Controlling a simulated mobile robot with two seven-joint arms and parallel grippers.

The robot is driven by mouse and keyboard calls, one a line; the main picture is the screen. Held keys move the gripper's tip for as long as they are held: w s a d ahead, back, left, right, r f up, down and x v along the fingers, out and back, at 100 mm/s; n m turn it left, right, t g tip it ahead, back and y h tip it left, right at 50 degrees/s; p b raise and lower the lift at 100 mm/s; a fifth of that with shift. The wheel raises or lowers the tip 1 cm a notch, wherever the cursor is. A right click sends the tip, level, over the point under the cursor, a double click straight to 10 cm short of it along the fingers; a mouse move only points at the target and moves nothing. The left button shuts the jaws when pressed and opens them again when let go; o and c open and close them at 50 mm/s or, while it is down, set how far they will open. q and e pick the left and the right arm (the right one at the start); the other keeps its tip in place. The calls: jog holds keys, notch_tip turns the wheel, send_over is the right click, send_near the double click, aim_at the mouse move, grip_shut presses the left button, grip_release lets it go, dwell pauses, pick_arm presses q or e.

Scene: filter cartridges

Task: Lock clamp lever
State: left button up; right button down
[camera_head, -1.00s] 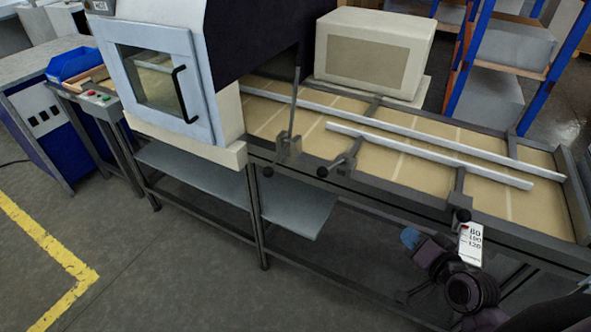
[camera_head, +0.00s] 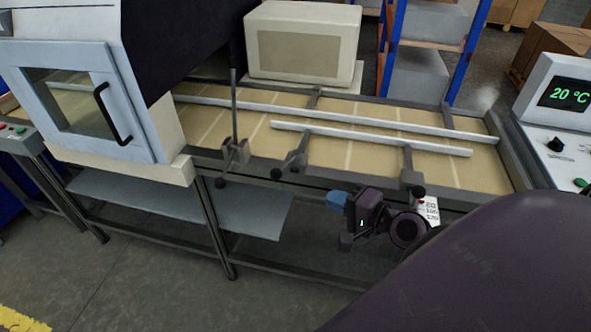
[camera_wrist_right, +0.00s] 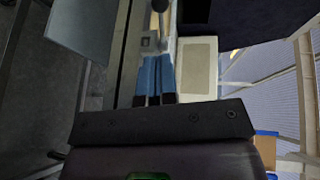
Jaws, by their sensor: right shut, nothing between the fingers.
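My right gripper (camera_head: 338,201), with blue fingertips, is in front of the rail between the middle and right levers, apart from both. In the right wrist view its fingers (camera_wrist_right: 153,78) are shut and empty, pointing towards a grey clamp block (camera_wrist_right: 148,41) and a dark knob (camera_wrist_right: 160,5). My left gripper is not in view.
Two white guide rails (camera_head: 370,138) run along the tan table. A white-and-blue machine with a glass door (camera_head: 72,105) stands at left. A control box with a "20 °C" display (camera_head: 568,95) is at right. A white label (camera_head: 428,208) is partly hidden by my wrist. A lower shelf (camera_head: 240,212) sits below.

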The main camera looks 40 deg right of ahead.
aim_at(281, 176)
jog(key=p+x, duration=0.1)
jog(key=x, duration=1.1)
jog(key=shift+w+a, duration=0.1)
jog(key=shift+w, duration=0.05)
jog(key=shift+w+a+f, duration=0.15)
jog(key=shift+w+f, duration=0.05)
jog(key=shift+w, duration=0.65)
